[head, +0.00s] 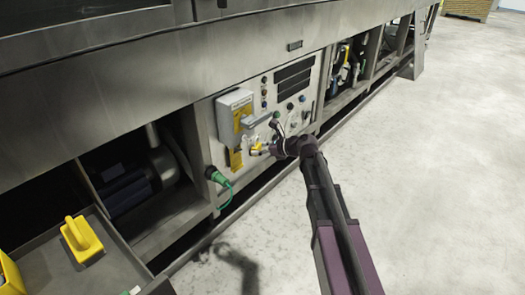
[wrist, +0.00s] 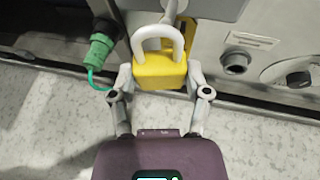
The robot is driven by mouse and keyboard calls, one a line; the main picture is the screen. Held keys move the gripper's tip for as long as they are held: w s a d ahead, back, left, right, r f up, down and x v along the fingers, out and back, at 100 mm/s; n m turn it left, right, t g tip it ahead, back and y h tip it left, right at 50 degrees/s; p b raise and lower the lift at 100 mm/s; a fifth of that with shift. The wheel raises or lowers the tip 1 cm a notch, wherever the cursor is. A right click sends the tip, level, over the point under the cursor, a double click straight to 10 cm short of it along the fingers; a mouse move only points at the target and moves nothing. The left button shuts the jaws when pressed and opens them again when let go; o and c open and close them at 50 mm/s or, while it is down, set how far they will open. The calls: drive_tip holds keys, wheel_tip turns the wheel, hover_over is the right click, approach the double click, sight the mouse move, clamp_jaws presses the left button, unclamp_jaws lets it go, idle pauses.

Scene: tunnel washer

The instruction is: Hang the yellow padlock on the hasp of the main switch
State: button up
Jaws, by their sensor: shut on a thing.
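The yellow padlock (wrist: 160,72) is between the two fingers of my gripper (wrist: 160,92), which is shut on its body. Its pale shackle (wrist: 158,40) points up in the wrist view, near the lower edge of a grey housing (wrist: 207,7). In the head view, my gripper (head: 265,150) is in front of the panel, just below and right of the grey main switch box (head: 233,112) with its grey handle and yellow part. The padlock is small there. I cannot make out the hasp clearly, nor whether the shackle touches it.
A green connector (head: 217,176) with a green cable hangs left of my gripper; it also shows in the wrist view (wrist: 99,48). Round fittings (wrist: 235,63) sit on the panel at right. A tray (head: 50,262) with yellow objects stands at lower left. The floor at right is clear.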

drive_tip(key=shift+w+a, duration=0.8)
drive_tip(key=shift+a, duration=0.2)
drive_tip(key=shift+w+a+f+b, duration=0.3)
drive_tip(key=shift+a+f+b, duration=0.1)
drive_tip(key=shift+f+b, duration=0.3)
drive_tip(key=shift+a, duration=0.1)
drive_tip(key=o, duration=1.3)
drive_tip(key=shift+c, duration=0.2)
drive_tip(key=shift+r, duration=0.15)
